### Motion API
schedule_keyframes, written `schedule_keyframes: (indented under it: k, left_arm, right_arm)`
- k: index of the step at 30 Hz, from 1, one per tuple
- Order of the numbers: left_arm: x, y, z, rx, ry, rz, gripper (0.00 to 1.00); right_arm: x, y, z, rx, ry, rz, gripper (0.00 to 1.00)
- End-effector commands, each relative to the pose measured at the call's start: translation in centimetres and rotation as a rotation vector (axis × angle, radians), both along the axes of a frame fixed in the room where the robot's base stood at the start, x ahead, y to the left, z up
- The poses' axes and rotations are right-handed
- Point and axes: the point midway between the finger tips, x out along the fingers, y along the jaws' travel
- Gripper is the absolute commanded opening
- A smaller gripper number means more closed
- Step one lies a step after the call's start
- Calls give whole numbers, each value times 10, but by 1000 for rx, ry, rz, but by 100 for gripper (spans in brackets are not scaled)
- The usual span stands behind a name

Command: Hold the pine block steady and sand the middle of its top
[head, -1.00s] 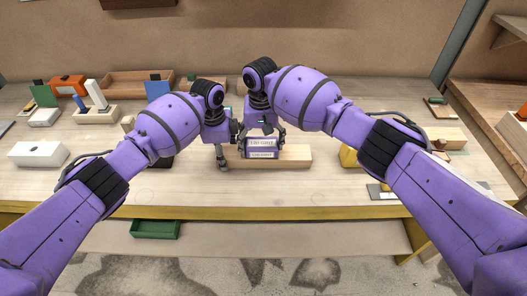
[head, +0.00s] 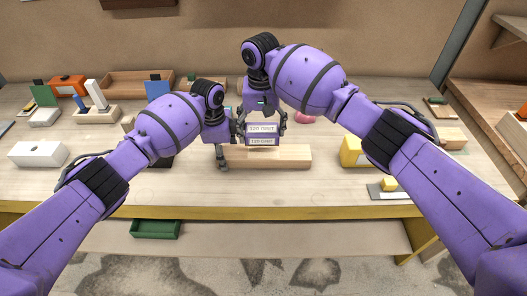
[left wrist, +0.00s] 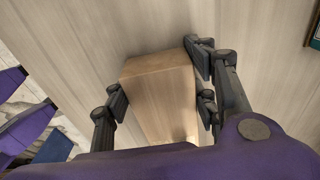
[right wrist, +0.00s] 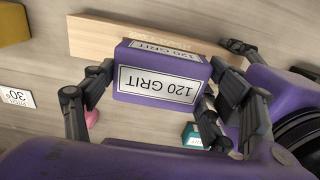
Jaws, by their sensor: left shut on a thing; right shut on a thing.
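The pale pine block (head: 288,157) lies flat on the bench near its front edge. My left gripper (head: 226,158) is shut on its left end; in the left wrist view the fingers sit on both sides of the block (left wrist: 160,82). My right gripper (head: 263,126) is shut on a purple sanding block (head: 263,135) with white "120 GRIT" labels. The sanding block appears raised above the pine block's top. In the right wrist view the sanding block (right wrist: 160,78) is between the fingers, and the pine block (right wrist: 140,38) shows behind it. The sanding block's underside is hidden.
A yellow block (head: 353,152) stands on the right, with a grey plate (head: 385,192) in front of it. A pink object (head: 305,118) lies behind the pine block. A white box (head: 38,153) and several wooden holders stand on the left. A green bin (head: 155,229) is below the bench top.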

Motion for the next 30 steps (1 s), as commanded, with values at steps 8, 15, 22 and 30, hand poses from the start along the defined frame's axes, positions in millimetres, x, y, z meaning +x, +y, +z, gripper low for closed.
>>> schedule_keyframes:
  k: [8, 15, 22, 30]
  left_arm:
    - [-8, -1, -12, 0, 25, -1, 71]
    - [-6, 0, -8, 0, 15, 0, 75]
    - [-3, 0, -5, 1, 8, 0, 75]
    - [-2, 1, -3, 1, 5, 1, 94]
  right_arm:
    - [-1, 0, -5, 0, 6, 0, 57]
    - [0, 0, -3, 0, 4, 0, 57]
    - [0, 0, -1, 0, 1, 0, 57]
    - [0, 0, 0, 0, 0, 0, 57]
